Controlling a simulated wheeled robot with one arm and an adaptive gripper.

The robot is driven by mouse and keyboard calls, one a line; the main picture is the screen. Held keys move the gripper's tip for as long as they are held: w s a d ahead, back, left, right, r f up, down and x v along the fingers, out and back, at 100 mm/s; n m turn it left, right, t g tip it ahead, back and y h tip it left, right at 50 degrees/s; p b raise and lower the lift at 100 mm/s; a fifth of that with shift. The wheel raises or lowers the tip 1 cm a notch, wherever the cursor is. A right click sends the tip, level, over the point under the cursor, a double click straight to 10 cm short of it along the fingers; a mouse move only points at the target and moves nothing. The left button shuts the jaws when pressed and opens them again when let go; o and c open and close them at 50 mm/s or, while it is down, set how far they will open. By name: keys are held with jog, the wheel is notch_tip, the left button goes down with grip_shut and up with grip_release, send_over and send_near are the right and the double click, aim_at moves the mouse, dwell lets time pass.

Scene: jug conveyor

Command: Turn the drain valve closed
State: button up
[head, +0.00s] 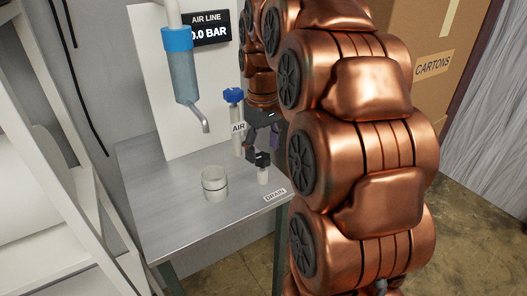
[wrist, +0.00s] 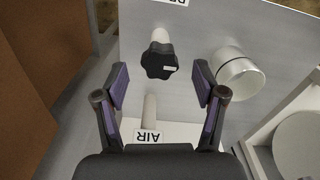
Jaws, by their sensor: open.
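The drain valve is a black lobed knob on a short pale post. It shows in the wrist view (wrist: 159,61), with a white mark on the knob, and small in the head view (head: 262,159), behind the DRAIN label. My gripper (wrist: 160,78) is open, with purple pads on its fingers. In the wrist view the knob appears between and slightly beyond the fingertips, with no visible contact. In the head view my gripper (head: 264,140) is just above the knob, partly hidden by my arm.
A blue air valve knob (head: 233,96) stands behind, with an AIR label. A pale cup (head: 214,184) sits on the metal table (head: 180,222), left of the drain valve. A blue-capped filter (head: 182,75) with a spout hangs above. A carton stack (head: 400,50) stands behind my arm.

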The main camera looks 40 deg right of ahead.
jog(key=shift+f, duration=1.1)
jog(key=shift+c, duration=0.3)
jog(key=c, duration=1.1)
jog(key=shift+m, duration=0.4)
jog(key=m+b, duration=0.3)
jog(key=shift+f+m, duration=0.1)
jog(key=shift+m, duration=0.3)
jog(key=m+b, duration=0.1)
jog(key=m, duration=0.8)
jog(key=shift+b, duration=0.35)
jog(key=m, duration=0.4)
jog(key=shift+m, duration=0.3)
